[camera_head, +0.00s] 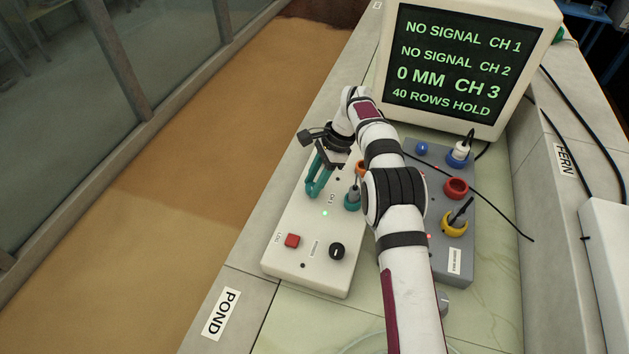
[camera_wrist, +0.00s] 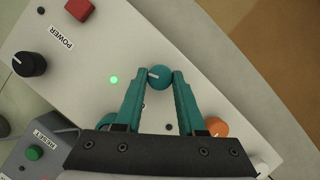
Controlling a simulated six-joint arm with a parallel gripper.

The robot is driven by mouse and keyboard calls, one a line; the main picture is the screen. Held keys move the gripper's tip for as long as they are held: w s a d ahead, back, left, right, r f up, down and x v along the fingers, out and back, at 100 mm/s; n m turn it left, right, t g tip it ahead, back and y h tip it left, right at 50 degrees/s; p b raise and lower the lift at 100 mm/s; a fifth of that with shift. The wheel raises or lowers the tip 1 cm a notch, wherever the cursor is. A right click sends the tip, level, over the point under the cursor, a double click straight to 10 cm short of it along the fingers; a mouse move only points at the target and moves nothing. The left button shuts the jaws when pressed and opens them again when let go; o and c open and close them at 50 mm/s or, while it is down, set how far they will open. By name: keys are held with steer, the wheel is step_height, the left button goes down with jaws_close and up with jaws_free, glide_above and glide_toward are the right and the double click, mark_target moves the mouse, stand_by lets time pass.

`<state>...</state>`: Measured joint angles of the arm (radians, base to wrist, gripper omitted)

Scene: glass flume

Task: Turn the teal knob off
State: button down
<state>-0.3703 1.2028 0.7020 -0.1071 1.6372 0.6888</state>
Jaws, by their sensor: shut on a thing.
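The teal knob (camera_wrist: 160,77) sits between my fingertips in the wrist view. Its white pointer mark points left, toward a lit green lamp (camera_wrist: 113,79). My gripper (camera_wrist: 160,80) has two teal fingers, shut on the knob from both sides. In the head view my gripper (camera_head: 314,190) reaches down to the left part of the white control box (camera_head: 305,275). The green lamp also glows in the head view (camera_head: 325,212).
The box also bears a red button (camera_head: 292,240), a black knob (camera_head: 337,250), an orange part (camera_wrist: 217,127) and a teal plug (camera_head: 352,200) close to my fingers. A grey box (camera_head: 458,268) with cabled plugs stands right of it. A monitor (camera_head: 465,60) stands behind.

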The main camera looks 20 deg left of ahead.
steer(key=shift+n, duration=0.6)
steer(key=shift+g, duration=0.3)
steer(key=c, duration=0.5)
jaws_free()
step_height(320, 180, up, 4)
steer(key=shift+r, duration=0.25)
steer(key=d+r, duration=0.6)
steer(key=d, duration=0.5)
steer(key=shift+d+r, duration=0.25)
steer(key=shift+d, duration=0.1)
steer(key=shift+s, duration=0.1)
